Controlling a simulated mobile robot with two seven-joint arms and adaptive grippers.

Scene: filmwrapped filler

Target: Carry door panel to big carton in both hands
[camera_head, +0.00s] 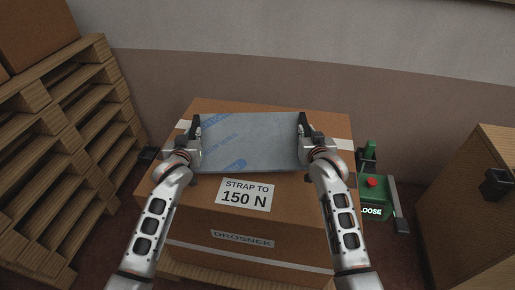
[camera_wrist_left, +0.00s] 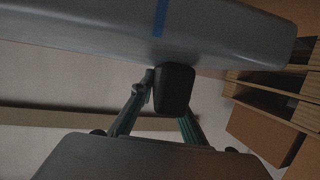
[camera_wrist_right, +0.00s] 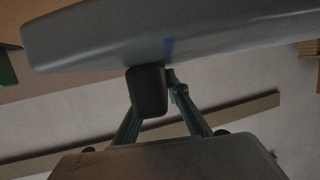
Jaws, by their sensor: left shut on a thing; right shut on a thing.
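The door panel (camera_head: 250,142) is a grey-blue slab with blue film printing. It is held level between my two grippers and shows over the top of the big carton (camera_head: 195,195); I cannot tell whether it touches the carton. My left gripper (camera_head: 195,130) is shut on its left edge, and my right gripper (camera_head: 303,130) is shut on its right edge. The far fingers are hidden by the panel.
The carton bears a white "STRAP TO 150 N" label (camera_head: 245,195). Stacked wooden pallets (camera_head: 60,150) stand at the left with a carton (camera_head: 30,30) on top. A green device with a red button (camera_head: 372,182) stands right of the big carton. A brown box (camera_head: 475,210) is at far right.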

